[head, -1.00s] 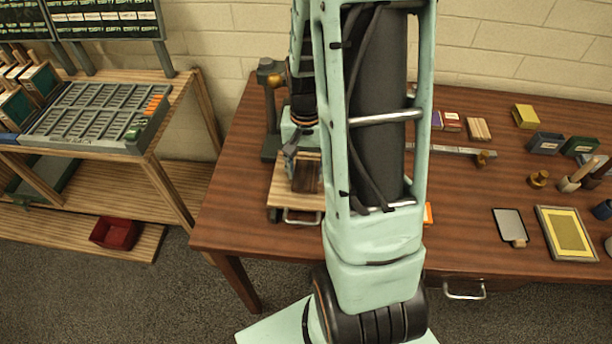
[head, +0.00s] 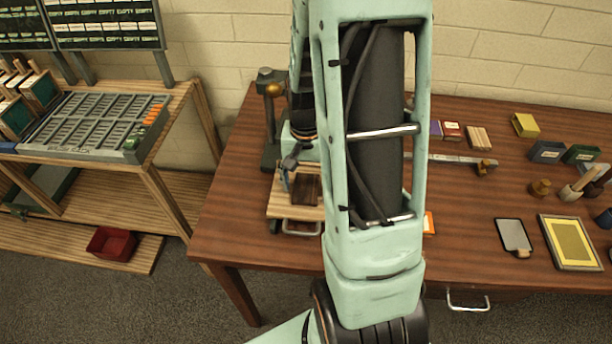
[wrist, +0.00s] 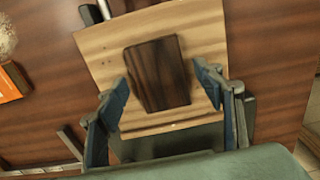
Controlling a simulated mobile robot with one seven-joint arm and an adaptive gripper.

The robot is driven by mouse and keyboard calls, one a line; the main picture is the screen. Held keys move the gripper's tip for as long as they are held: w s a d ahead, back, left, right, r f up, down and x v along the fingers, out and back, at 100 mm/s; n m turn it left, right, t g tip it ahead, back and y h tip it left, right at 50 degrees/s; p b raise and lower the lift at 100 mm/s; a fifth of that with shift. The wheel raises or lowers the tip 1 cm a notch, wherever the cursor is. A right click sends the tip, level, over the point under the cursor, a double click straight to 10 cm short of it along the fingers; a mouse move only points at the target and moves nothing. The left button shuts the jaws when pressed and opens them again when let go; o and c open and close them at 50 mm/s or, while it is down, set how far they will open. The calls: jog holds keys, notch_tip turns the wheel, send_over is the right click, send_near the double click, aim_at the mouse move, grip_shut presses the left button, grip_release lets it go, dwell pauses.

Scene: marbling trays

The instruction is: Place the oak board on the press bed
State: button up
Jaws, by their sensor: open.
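A dark brown wooden board (head: 307,188), which I take for the oak board, lies flat on a light wooden plate (head: 283,204) with a metal handle at its front. The plate looks like the press bed, beside a green press column. In the wrist view the dark board (wrist: 157,73) rests on the light plate (wrist: 204,33). My gripper (wrist: 165,92) is open, with its blue fingers on either side of the board's near part and visible gaps to it. In the head view my gripper (head: 296,165) is above the board, partly hidden by my arm.
The green press column (head: 271,125) with a brass knob stands behind the plate. A metal ruler-like bar (head: 450,159) and small boxes lie to the right. A yellow framed screen (head: 570,242) is at the far right. A shelf rack (head: 95,125) stands left.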

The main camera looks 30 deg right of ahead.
aim_at(306, 188)
notch_tip(306, 188, up, 12)
jog(key=shift+r, duration=0.15)
dwell(0.3)
dwell(0.4)
